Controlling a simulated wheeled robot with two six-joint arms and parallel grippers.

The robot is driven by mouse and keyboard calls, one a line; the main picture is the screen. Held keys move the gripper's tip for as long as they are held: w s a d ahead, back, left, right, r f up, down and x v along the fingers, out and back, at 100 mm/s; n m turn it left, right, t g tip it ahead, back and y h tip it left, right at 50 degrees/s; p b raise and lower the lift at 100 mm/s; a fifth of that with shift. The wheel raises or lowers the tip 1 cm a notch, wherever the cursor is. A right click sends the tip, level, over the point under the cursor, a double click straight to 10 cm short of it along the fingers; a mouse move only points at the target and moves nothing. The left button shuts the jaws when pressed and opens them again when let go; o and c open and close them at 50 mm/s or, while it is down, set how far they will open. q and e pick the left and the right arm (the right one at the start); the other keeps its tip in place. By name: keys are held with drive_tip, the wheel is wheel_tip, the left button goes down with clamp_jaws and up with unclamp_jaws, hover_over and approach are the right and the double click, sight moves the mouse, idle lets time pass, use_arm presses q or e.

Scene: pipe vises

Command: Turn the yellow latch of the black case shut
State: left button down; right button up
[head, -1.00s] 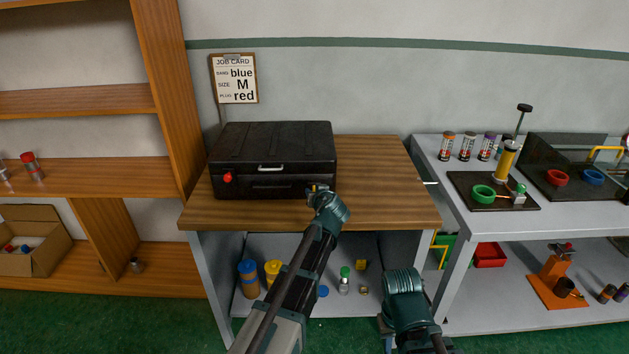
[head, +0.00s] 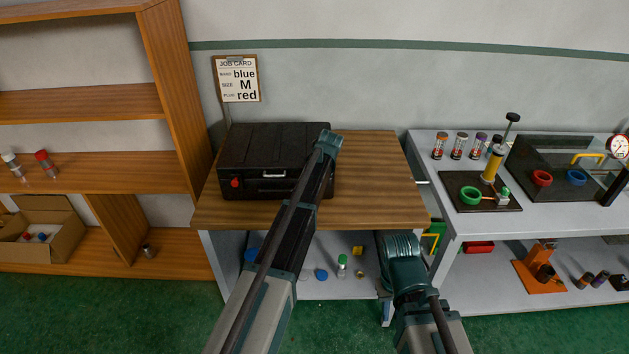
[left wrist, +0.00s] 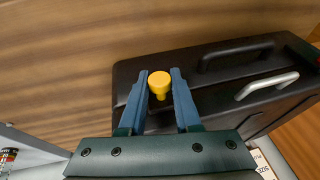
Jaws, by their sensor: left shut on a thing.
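The black case (head: 262,150) lies closed-lidded on the wooden table top, with a silver clasp and a red knob (head: 235,183) on its front. The yellow latch (left wrist: 160,84) sits between the two blue fingers of my left gripper (left wrist: 160,80) in the left wrist view, near one end of the case. My left gripper is shut on it. In the head view, my left wrist and forearm hide the latch and the fingers. My right gripper (head: 404,265) hangs low in front of the table's right side; its fingers are not clearly visible.
The wooden table top (head: 375,185) is bare right of the case. A grey bench (head: 480,220) with vises and rings stands to the right. Wooden shelves (head: 85,172) stand left. Small items lie under the table. A job card (head: 238,80) hangs behind.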

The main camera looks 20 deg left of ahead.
use_arm(q)
drive_tip(key=shift+w+a+r+g, duration=0.1)
drive_tip(key=shift+w+g, duration=0.15)
drive_tip(key=shift+g, duration=0.25)
drive_tip(key=c, duration=0.6)
unclamp_jaws()
drive_tip(key=shift+r+p, duration=0.1)
drive_tip(key=shift+p, duration=0.3)
drive_tip(key=p+v, duration=1.3)
drive_tip(key=shift+r, duration=0.35)
drive_tip(key=shift+s, duration=0.1)
